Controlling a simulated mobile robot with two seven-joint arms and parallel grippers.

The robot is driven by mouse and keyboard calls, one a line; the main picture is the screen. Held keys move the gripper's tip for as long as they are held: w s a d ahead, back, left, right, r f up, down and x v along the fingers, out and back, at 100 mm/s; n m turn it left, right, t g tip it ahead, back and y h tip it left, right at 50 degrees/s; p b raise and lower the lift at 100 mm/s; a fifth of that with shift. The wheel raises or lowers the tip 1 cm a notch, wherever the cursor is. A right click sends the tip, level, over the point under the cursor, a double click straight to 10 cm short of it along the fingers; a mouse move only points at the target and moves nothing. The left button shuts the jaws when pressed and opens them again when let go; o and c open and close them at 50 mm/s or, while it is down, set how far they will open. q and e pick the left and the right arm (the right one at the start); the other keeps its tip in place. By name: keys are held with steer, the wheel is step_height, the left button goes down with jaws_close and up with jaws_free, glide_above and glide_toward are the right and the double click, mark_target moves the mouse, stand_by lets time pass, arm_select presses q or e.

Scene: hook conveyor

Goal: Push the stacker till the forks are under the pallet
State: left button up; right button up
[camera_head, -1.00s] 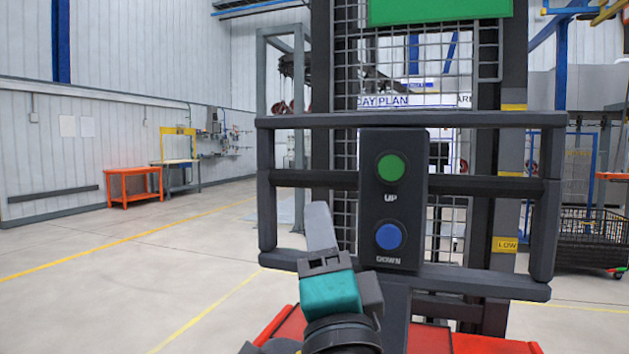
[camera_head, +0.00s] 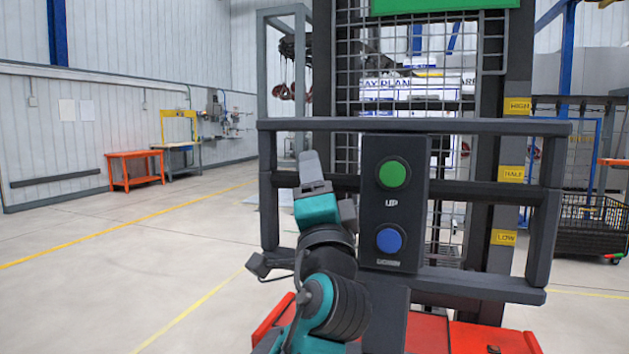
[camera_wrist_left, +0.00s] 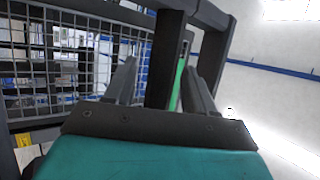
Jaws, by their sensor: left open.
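The stacker stands in front of me, with a dark handle frame (camera_head: 405,125), a wire mesh guard (camera_head: 350,78) and a red base (camera_head: 425,332). Its panel (camera_head: 378,219) carries a green UP button (camera_head: 393,173) and a blue DOWN button (camera_head: 390,241). My left gripper (camera_head: 312,165) is at the left half of the handle frame, left of the panel. In the left wrist view its fingers (camera_wrist_left: 160,88) are apart, with a dark bar (camera_wrist_left: 166,55) of the frame between them; contact is unclear. The forks and pallet are hidden from view. My right gripper does not show.
An orange table (camera_head: 134,158) and a workbench (camera_head: 180,150) stand along the left wall. A black mesh cart (camera_head: 588,228) stands at the right. The floor (camera_head: 120,235) on the left is clear, with yellow lines.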

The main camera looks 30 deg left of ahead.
arm_select(q)
jaws_close()
stand_by(0.3)
steer(key=shift+w+a, duration=0.1)
